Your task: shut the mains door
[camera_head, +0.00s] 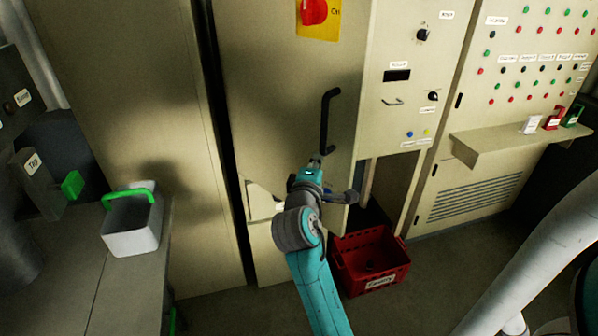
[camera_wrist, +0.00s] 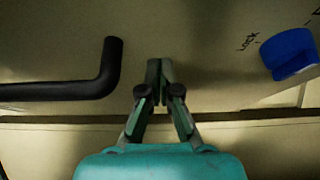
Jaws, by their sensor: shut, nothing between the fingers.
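The mains door (camera_head: 275,90) is a tall beige panel with a red rotary switch (camera_head: 314,12) on a yellow plate and a bent black handle (camera_head: 327,120). I cannot tell clearly how far it stands from its frame; my arm covers part of its lower area. My gripper (camera_head: 317,161) is shut and empty, just below the handle's lower end. In the wrist view, the fingertips (camera_wrist: 160,70) are together in front of the beige panel, between the handle's bent end (camera_wrist: 108,65) and a blue knob (camera_wrist: 289,54) marked "Lock". Contact with the panel cannot be told.
A red crate (camera_head: 345,280) sits on the floor below an open dark recess (camera_head: 390,190). A control panel (camera_head: 525,60) and shelf (camera_head: 520,135) are at right. A white green-handled basket (camera_head: 132,240) stands on the left bench (camera_head: 110,290).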

